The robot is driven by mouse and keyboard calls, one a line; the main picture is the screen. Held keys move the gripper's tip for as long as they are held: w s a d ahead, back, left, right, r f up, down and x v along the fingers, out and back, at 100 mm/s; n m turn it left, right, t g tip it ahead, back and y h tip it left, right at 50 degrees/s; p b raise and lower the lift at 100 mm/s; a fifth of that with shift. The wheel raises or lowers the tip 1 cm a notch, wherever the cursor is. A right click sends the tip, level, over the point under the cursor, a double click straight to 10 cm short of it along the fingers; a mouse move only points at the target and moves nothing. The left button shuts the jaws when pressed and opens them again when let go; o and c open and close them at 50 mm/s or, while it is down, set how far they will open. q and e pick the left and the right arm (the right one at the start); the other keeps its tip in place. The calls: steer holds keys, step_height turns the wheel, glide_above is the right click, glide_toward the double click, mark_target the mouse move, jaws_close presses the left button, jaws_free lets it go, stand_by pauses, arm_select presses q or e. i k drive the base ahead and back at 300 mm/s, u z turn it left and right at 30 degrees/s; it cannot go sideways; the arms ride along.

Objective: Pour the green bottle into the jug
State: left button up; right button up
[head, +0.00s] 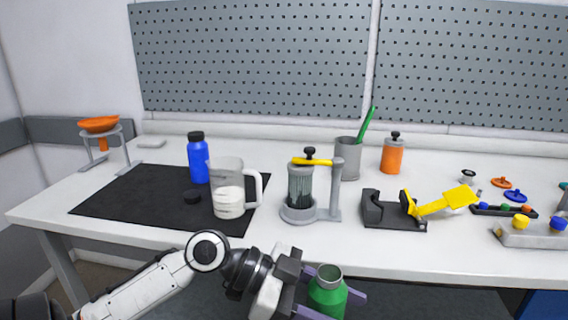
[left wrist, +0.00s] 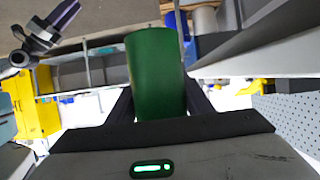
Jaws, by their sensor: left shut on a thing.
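The green bottle (head: 327,294) is held by my left gripper (head: 335,290) in front of the table's front edge, at the bottom of the head view. The bottle looks upright and its open mouth shows, with no cap on it. It also shows between the fingers in the left wrist view (left wrist: 156,72). The clear jug (head: 228,190) with a handle on its right stands on the black mat, with white content in its lower part. The bottle is in front of the jug and to its right, well apart from it. My right gripper is not in the head view; a gripper-like part (left wrist: 45,38) shows at upper left in the wrist view.
A grey stand with a clear cylinder (head: 300,188) stands right of the jug. A black and yellow device (head: 395,212) is farther right.

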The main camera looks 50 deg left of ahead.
mark_target(226, 174)
steer(key=z, duration=1.75)
steer(key=k, duration=1.65)
steer(key=u, duration=1.4)
